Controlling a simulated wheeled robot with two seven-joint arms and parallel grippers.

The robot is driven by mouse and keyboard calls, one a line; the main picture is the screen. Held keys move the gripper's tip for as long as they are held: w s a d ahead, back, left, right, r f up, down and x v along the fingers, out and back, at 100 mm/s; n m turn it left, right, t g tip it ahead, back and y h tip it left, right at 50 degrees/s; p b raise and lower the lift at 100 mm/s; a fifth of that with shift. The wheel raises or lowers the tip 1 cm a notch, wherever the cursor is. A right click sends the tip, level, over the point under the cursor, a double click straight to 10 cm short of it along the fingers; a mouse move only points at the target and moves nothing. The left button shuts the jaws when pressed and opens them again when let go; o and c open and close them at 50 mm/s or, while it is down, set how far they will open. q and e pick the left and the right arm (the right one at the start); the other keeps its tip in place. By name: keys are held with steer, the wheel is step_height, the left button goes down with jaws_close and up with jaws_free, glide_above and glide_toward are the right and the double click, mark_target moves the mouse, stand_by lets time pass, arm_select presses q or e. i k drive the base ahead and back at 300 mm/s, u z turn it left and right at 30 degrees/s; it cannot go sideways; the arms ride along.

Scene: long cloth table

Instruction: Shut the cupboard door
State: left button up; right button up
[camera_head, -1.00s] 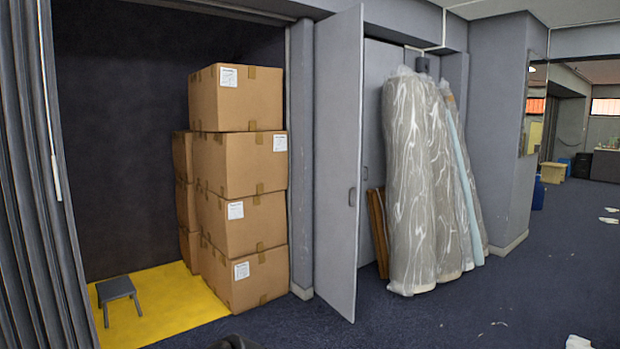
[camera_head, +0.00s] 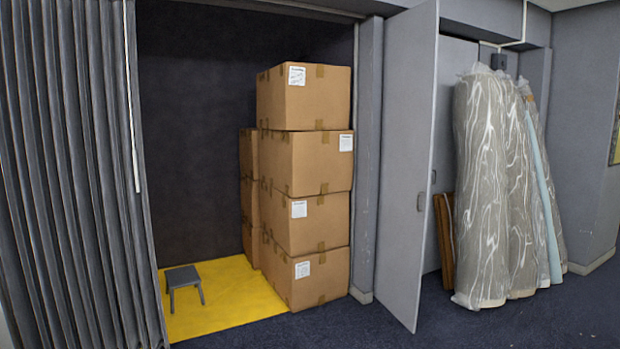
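A tall grey cupboard door (camera_head: 406,165) stands open at the right of the middle, swung outward from the wall. Part of a grey panel (camera_head: 455,120) shows behind the door. To the left is a wide recess with stacked cardboard boxes (camera_head: 310,160) and a grey folding curtain (camera_head: 70,170) drawn to its left side. Neither of my grippers is in view.
A small grey stool (camera_head: 184,284) stands on a yellow floor patch (camera_head: 235,300) in the recess. Plastic-wrapped rolls (camera_head: 490,190) lean on the wall right of the door, beside brown boards (camera_head: 444,240). The blue carpet (camera_head: 480,328) in front is clear.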

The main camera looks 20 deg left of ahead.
mark_target(409, 37)
steer(key=u, duration=0.15)
steer(key=i, duration=1.95)
steer(key=z, duration=0.15)
steer(key=i, duration=2.8)
steer(key=z, duration=0.25)
